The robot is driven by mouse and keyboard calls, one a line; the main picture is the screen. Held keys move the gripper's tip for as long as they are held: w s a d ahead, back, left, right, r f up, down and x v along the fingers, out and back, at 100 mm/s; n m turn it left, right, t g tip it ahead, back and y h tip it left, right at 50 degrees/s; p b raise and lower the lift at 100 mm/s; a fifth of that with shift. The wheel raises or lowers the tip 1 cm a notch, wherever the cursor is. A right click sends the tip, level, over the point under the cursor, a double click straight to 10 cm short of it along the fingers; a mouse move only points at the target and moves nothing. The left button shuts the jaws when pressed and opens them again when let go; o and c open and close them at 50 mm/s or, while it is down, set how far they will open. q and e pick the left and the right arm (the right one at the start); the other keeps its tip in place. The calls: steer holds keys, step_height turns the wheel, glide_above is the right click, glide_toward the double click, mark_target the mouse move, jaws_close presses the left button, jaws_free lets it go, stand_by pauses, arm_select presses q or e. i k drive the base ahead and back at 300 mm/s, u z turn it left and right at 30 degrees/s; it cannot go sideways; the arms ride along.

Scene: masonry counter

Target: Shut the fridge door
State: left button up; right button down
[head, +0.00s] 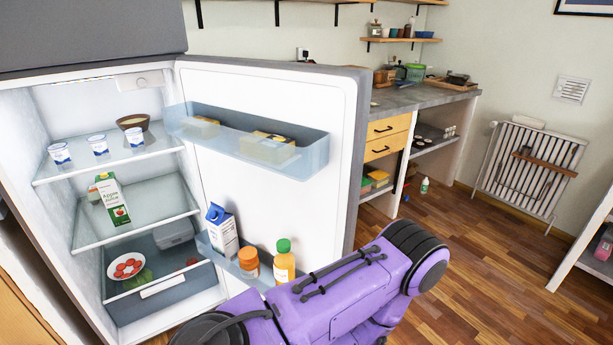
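The fridge door (261,95) stands wide open, hinged beside the fridge cabinet (82,205) and swung out to the right. Its inner face is toward me, with a grey outer edge at the right. An upper door shelf (250,146) holds yellow packs. A lower door shelf holds a milk carton (222,231), an orange-lidded jar (248,262) and a juice bottle (284,262). A purple arm link of mine crosses the bottom of the view, in front of the door's lower right part. Neither gripper shows, and any contact with the door is hidden.
Inside the fridge are yogurt cups (99,146), a bowl (132,122), an apple juice carton (112,199) and a plate of tomatoes (127,268). A counter (420,97) stands behind the door. A radiator (527,166) is on the right wall. The wooden floor (480,260) at right is clear.

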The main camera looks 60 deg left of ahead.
mark_target(312, 202)
steer(key=i, duration=2.95)
steer(key=u, duration=4.25)
steer(key=i, duration=1)
steer(key=z, duration=0.05)
